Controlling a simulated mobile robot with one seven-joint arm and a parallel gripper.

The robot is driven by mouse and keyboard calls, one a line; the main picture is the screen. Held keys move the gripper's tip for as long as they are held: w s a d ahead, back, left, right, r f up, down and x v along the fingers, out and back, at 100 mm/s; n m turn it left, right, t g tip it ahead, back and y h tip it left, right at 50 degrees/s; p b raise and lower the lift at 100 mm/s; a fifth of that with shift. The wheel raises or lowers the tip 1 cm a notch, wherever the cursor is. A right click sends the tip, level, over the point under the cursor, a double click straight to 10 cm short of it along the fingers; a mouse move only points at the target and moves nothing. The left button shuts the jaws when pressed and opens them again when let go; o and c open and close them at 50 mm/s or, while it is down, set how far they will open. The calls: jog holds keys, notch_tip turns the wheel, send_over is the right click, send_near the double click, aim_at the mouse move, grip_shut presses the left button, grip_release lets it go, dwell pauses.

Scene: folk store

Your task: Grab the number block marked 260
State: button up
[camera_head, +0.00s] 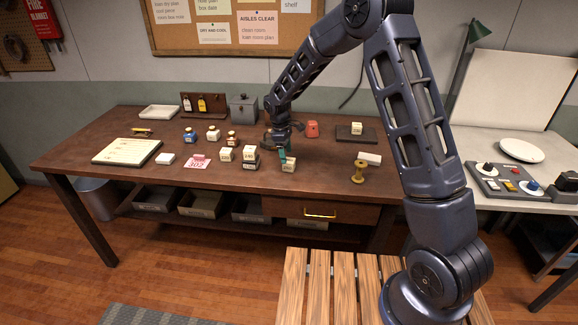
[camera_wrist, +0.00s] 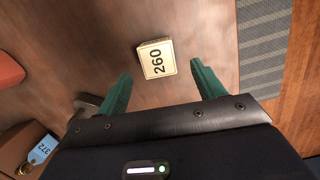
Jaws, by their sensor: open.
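The cream number block marked 260 (camera_wrist: 156,60) lies on the brown table in the wrist view, its black digits facing up and turned sideways. In the head view a small cream block near the front edge (camera_head: 289,166) sits just below my gripper and appears to be the same one. My gripper (camera_head: 284,153) points down over the table. In the wrist view its two green fingers (camera_wrist: 161,74) are spread wide and empty. The block shows between and slightly beyond the fingertips, not touching either finger.
Other cream blocks (camera_head: 226,154) stand close left of my gripper, near a pink card (camera_head: 197,162). A yellow spool (camera_head: 359,172) stands to the right and a red object (camera_head: 312,129) behind. The table's front edge is close to the block. A blue tag reading 372 (camera_wrist: 43,149) shows lower left.

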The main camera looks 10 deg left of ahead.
aim_at(289, 160)
jog(key=shift+d+f, duration=0.2)
jog(key=shift+f, duration=0.7)
jog(key=shift+d+f, duration=0.25)
jog(key=shift+f, duration=0.65)
jog(key=shift+d+f, duration=0.2)
jog(key=shift+f, duration=0.7)
jog(key=c, duration=1.1)
jog(key=shift+o, duration=0.2)
jog(key=shift+r, duration=0.1)
